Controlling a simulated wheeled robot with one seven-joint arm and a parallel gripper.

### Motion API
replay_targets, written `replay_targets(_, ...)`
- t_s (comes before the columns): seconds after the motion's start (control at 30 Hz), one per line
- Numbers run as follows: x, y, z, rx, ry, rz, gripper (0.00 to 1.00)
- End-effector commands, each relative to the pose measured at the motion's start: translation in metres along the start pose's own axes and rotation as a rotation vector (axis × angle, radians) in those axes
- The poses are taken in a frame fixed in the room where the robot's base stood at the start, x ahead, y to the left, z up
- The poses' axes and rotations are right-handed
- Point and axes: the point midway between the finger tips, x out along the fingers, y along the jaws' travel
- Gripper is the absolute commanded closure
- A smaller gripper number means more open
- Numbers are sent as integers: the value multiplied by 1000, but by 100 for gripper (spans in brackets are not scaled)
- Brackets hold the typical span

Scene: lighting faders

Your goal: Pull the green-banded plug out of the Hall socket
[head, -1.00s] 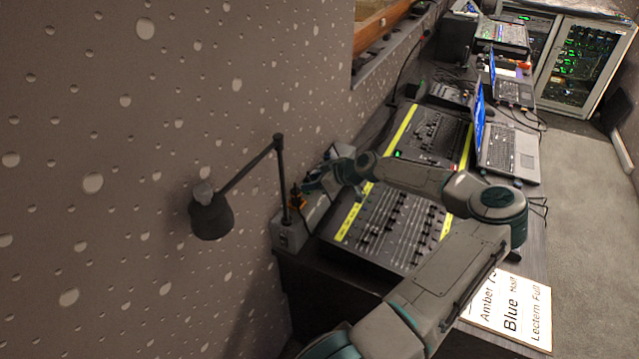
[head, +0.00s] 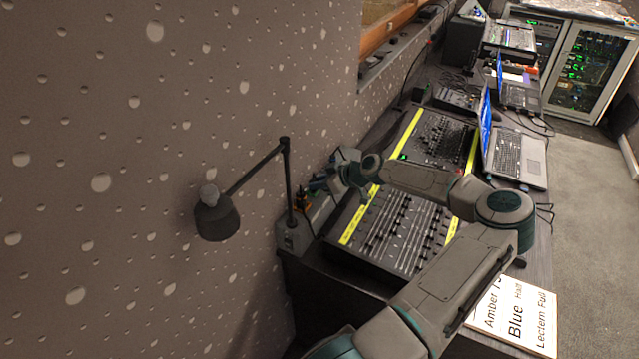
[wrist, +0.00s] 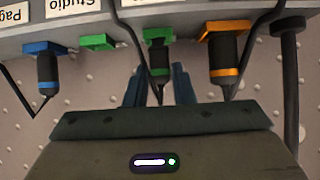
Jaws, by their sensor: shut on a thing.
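The green-banded plug (wrist: 158,58) is black with green at its upper end and a thinner green band lower down. In the wrist view it stands between the two fingers of my gripper (wrist: 159,85), which is shut on it. Its upper end is at the grey socket box (wrist: 120,19); I cannot tell how deep it sits. A dark cable crosses in front of its left side. No readable Hall label shows; "Studio" and part of "Page" appear upside down. In the head view my gripper (head: 318,186) is at the box by the wall, and the plug is too small to tell.
A blue-banded plug (wrist: 47,72) is to the left, an empty green socket (wrist: 97,42) nearer, and an orange-banded plug (wrist: 225,55) close on the right. Cables hang around them. A desk lamp (head: 216,218) stands left of my gripper; the fader desk (head: 395,230) is right.

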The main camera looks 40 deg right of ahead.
Motion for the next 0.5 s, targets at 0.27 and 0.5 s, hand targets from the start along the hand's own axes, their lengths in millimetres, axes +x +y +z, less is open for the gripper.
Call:
replay_targets(0.27, -8, 0, -12, 0, 0, -1, 100)
replay_targets(0.5, -15, 0, -22, 0, 0, 0, 100)
